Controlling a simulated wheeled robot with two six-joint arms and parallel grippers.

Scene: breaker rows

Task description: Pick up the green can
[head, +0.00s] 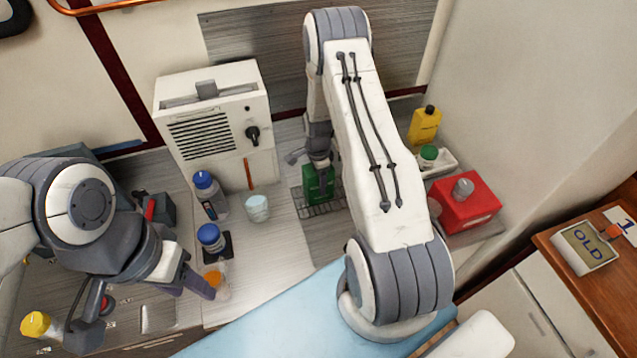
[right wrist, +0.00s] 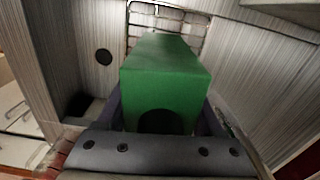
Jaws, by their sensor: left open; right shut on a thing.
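The green can (head: 318,184) is boxy, with square edges and a dark round mark on its near face in the right wrist view (right wrist: 165,75). It is upright at the wire rack (head: 325,209) on the counter. I cannot tell whether its base touches the rack. My right gripper (head: 318,163) comes down from above and is shut on the green can, with a finger on each side in the wrist view. My forearm hides part of the area to its right. My left gripper (head: 146,290) is open and empty at the lower left, over the counter front.
A white heater-like box (head: 212,120) stands behind. Blue-capped bottles (head: 209,192), a glass (head: 257,208) and an orange-capped bottle (head: 217,285) stand left of the rack. A red box (head: 465,205) and yellow bottle (head: 424,125) stand right. The counter's front middle is clear.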

